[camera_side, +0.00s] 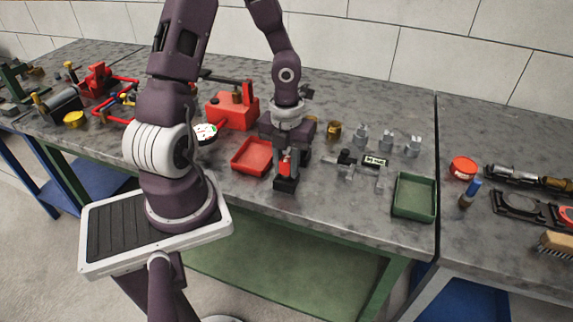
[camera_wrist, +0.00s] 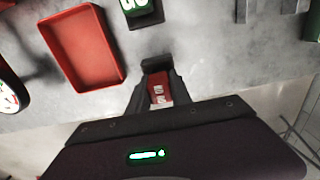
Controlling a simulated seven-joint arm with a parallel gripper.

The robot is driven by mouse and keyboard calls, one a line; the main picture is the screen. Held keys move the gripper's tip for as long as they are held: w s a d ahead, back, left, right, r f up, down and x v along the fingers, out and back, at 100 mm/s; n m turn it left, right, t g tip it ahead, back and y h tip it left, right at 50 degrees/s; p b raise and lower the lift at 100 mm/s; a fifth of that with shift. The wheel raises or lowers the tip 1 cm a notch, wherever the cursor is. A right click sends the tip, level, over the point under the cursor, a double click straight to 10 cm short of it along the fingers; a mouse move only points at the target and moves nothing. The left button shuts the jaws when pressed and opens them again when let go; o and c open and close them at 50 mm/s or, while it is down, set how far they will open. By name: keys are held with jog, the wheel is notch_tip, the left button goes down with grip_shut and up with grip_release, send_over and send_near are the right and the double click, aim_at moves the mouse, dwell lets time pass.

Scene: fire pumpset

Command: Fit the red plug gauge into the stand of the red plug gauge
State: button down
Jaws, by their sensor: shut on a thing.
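The red plug gauge (camera_side: 285,165) is upright between the fingers of my gripper (camera_side: 287,154), which is shut on it. In the wrist view, its red top with white marks (camera_wrist: 158,89) shows between the two dark fingers of my gripper (camera_wrist: 157,93). A black block (camera_side: 286,184), which looks like its stand, is directly below the gauge in the side view. A dark block edge (camera_wrist: 156,64) shows just beyond the gauge in the wrist view. The gauge's lower end is hidden, so I cannot tell whether it is inside the stand or above it.
A red tray (camera_side: 252,156) lies left of my gripper. A dark block with pale green-white marks (camera_wrist: 140,10) stands behind it in the wrist view. A measuring tool (camera_side: 358,166) and a green tray (camera_side: 414,196) are on the right. Bare bench lies between.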

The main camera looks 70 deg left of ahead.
jog(key=c, duration=1.2)
grip_release()
jog(key=shift+f, duration=0.1)
jog(key=shift+o, duration=0.2)
notch_tip(320, 180, up, 12)
jog(key=shift+f, duration=0.1)
jog(key=shift+r, duration=0.3)
jog(key=s+d+r+n+t, duration=0.2)
jog(key=s+d+r+n, duration=0.2)
jog(key=n, duration=0.9)
jog(key=s+d+r+n+t, duration=0.3)
jog(key=s+d+r+n, duration=0.2)
jog(key=n, duration=0.9)
jog(key=d+r, duration=0.2)
jog(key=d, duration=0.1)
jog(key=shift+s+t, duration=0.2)
jog(key=shift+t, duration=0.1)
